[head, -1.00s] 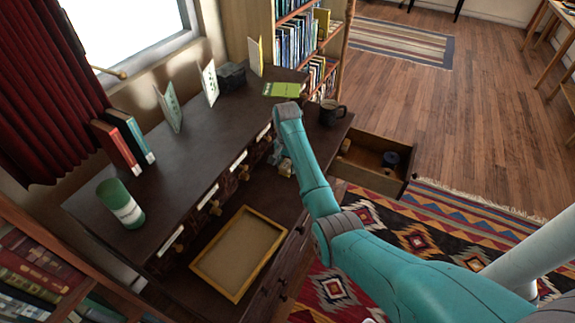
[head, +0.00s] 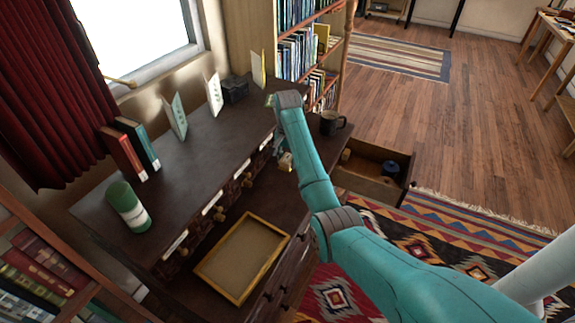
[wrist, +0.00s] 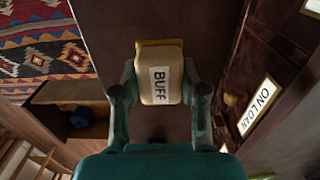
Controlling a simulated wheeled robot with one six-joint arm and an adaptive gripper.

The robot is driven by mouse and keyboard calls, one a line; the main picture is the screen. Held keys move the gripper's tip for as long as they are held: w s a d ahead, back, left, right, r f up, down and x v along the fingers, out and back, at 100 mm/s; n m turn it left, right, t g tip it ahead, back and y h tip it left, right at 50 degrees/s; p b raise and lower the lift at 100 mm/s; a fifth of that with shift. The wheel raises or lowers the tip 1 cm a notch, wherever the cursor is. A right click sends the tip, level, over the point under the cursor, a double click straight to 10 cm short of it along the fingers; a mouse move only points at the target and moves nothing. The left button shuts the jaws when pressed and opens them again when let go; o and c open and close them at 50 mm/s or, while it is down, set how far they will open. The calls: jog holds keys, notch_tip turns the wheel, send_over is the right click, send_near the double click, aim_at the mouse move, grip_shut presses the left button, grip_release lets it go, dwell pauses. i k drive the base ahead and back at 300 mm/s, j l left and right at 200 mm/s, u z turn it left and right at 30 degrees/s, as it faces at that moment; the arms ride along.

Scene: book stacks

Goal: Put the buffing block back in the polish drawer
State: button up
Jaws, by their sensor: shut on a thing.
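My gripper (wrist: 160,105) is shut on the buffing block (wrist: 160,88), a tan block with a yellowish end and a white label reading BUFF. The fingers hold it by its two sides in the wrist view. In the head view the block (head: 286,162) shows small below my wrist, in front of the desk's row of small drawers; my arm hides most of the gripper. An open drawer (head: 368,187) juts out at the right end of the desk, to the right of my gripper. It holds a dark blue round thing (head: 390,168). No label on this drawer is readable.
Labelled small drawers (head: 213,202) with knobs line the desk; one label (wrist: 257,113) reads ON LOAN. A framed tray (head: 205,272) lies on the lower surface. A dark mug (head: 331,122) stands near the open drawer.

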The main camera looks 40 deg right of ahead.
aim_at(365, 167)
jog(key=l+z, duration=0.1)
jog(key=z, duration=0.35)
jog(key=l+z, duration=0.15)
jog(key=z, duration=0.3)
jog(key=l+z, duration=0.1)
jog(key=z, duration=0.35)
jog(key=i+z, duration=0.1)
jog(key=z, duration=0.3)
jog(key=i+l+z, duration=0.1)
jog(key=z, duration=0.8)
jog(key=i+l+z, duration=0.1)
jog(key=i, duration=0.5)
jog(key=i+u, duration=0.15)
jog(key=u, duration=0.25)
jog(key=i+u, duration=0.1)
jog(key=u, duration=0.3)
jog(key=i+l+u, duration=0.1)
jog(key=u, duration=0.3)
